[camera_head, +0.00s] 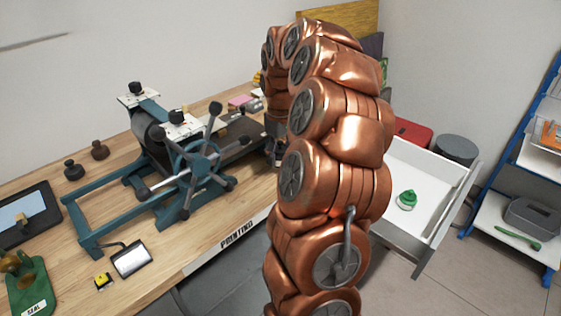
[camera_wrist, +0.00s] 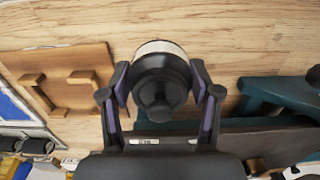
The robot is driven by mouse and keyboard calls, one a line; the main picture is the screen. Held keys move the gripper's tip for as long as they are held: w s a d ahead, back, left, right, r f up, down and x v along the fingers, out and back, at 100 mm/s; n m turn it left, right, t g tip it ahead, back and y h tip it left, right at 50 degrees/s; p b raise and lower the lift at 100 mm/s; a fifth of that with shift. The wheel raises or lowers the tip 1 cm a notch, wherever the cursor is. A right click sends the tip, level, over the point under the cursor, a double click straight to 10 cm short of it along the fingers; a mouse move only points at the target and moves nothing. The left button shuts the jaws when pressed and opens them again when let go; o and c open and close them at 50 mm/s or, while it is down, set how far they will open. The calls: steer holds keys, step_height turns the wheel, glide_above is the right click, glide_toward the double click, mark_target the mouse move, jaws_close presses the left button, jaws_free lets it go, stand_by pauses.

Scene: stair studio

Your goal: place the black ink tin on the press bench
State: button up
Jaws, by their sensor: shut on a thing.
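In the wrist view my gripper (camera_wrist: 160,82) is shut on the black ink tin (camera_wrist: 160,68), which has a round knob and a pale band along its far edge. The wooden press bench (camera_wrist: 240,35) lies behind the tin. In the head view the bench (camera_head: 235,221), marked PRINTING, fills the left side. My gripper (camera_head: 275,145) shows there at the bench's right end, partly hidden by my copper arm. I cannot tell whether the tin touches the bench.
A teal press (camera_head: 180,165) with a spoked wheel stands on the bench. Dark (camera_head: 73,171) and brown (camera_head: 99,151) knobbed items sit at its left. Right of my arm, an open white drawer (camera_head: 430,175) holds a green tin (camera_head: 406,200). A blue-framed shelf (camera_head: 515,155) stands far right.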

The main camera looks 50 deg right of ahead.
mark_target(280, 163)
steer(key=shift+f+p, duration=0.35)
steer(key=shift+f, duration=1.25)
steer(key=shift+f, duration=0.15)
steer(key=o, duration=1.5)
steer(key=shift+c, duration=0.2)
step_height(280, 163, up, 12)
steer(key=shift+r+b, duration=0.2)
steer(key=shift+b, duration=0.65)
